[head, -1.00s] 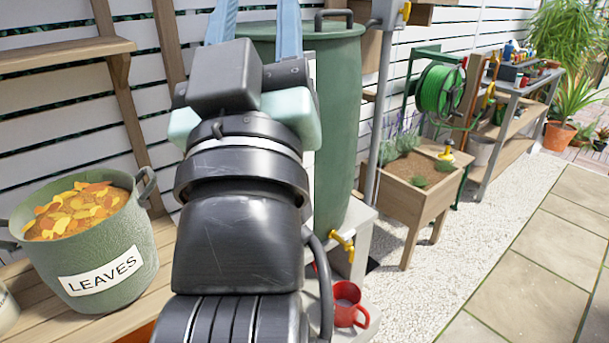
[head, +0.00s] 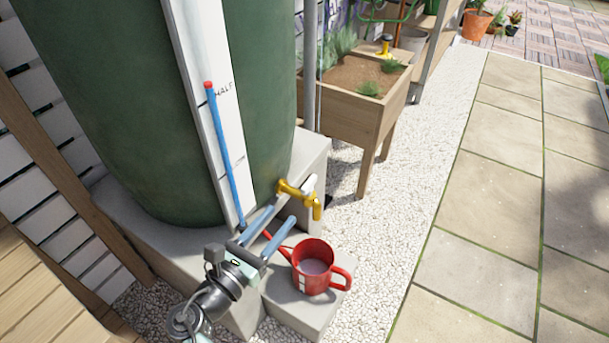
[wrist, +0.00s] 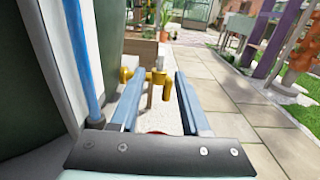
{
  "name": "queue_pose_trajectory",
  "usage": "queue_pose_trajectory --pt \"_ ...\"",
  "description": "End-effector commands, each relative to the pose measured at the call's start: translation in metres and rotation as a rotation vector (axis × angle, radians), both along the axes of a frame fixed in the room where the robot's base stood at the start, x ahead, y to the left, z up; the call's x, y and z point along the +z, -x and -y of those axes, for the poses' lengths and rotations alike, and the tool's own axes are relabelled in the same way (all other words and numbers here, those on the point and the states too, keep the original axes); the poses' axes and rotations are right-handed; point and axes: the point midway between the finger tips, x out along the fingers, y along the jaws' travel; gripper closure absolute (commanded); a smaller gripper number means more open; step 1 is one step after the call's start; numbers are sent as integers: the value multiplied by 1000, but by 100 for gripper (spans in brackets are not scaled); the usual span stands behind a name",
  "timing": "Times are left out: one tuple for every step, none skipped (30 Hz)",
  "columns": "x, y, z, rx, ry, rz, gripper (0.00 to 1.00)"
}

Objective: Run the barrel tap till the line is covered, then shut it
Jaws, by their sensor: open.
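The yellow barrel tap (head: 291,188) sticks out low on the green barrel (head: 120,90); it also shows in the wrist view (wrist: 166,88). My gripper (head: 284,212) is open, its two blue fingers pointing at the tap. In the wrist view the tap appears ahead between the fingertips (wrist: 155,80); contact cannot be told. A red can (head: 333,277) with a spout and handle stands upright on the low block, below the tap. Its inside looks greyish, and I cannot make out a line or water level there. A white strip (head: 205,45) on the barrel reads "HALF", beside a blue tube (head: 222,150).
The can stands on a concrete block (head: 290,315) in front of the barrel's concrete base (head: 105,200). A wooden planter (head: 350,115) stands behind to the right. White gravel (head: 400,210) and paving (head: 470,260) are clear on the right.

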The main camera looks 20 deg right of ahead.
Motion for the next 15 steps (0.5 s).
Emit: queue_pose_trajectory --pt "0 -3 5 -4 2 1 54" --pt "0 -5 8 -4 0 1 54" --pt "-1 -9 13 -4 -1 3 54" --pt "-1 -12 17 -5 -2 4 54" --pt "-1 -16 22 -6 -3 4 54" --pt "-2 -21 29 -6 -4 5 54" --pt "-2 -25 33 -6 -4 6 54" --pt "-2 -29 39 -5 -5 6 54" --pt "-2 -34 46 -6 -4 6 54" --pt "-2 -39 51 -5 -5 6 54" --pt "-2 -42 56 -5 -5 6 54" --pt "-2 -48 62 -5 -5 8 54" --pt "-2 -51 67 -5 -5 6 54" --pt "-2 -55 71 -4 -5 6 54" --pt "-2 -59 77 -4 -5 6 54"
